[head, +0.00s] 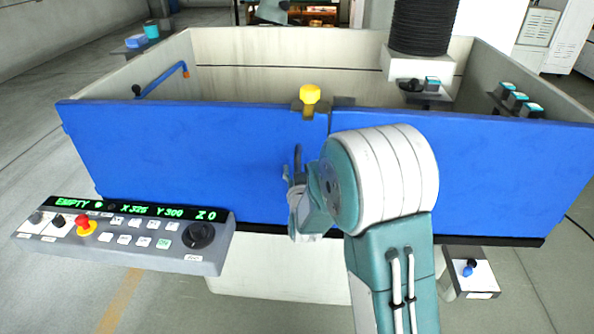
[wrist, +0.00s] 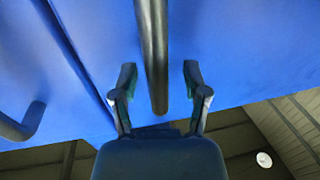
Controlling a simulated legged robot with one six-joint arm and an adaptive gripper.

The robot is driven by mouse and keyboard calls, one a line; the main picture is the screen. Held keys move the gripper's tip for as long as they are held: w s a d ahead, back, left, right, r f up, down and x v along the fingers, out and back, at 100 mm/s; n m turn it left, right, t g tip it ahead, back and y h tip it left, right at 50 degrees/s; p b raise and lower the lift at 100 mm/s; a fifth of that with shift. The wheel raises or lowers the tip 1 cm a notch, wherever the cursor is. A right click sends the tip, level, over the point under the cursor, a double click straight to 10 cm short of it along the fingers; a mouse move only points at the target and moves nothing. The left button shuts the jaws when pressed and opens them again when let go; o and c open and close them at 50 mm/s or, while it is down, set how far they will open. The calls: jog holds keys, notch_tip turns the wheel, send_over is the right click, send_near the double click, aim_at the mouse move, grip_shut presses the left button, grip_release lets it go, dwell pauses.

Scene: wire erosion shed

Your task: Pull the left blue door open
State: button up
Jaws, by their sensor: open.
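The left blue door (head: 190,150) stands shut beside the right blue door (head: 510,170), with a narrow seam between them. A dark bar handle (head: 297,156) is on the left door near the seam. My gripper (head: 295,183) is at this handle, partly hidden by my arm. In the wrist view, my gripper (wrist: 157,72) is open. Its two fingers are on either side of the dark handle (wrist: 152,40), with a gap on both sides. A second handle (wrist: 20,125) shows across the seam at the left. A yellow knob (head: 309,96) is on top, near the seam.
A control panel (head: 125,235) with a green display stands in front of the left door's lower left part. A small box with a blue knob (head: 470,270) is at the lower right. A pale tank (head: 320,70) lies behind the doors. Open floor shows at the left.

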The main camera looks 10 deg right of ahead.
jog(key=shift+a, duration=0.15)
jog(key=shift+c, duration=0.9)
jog(key=c, duration=0.6)
jog(key=shift+d, duration=0.3)
grip_shut()
jog(key=shift+a, duration=0.1)
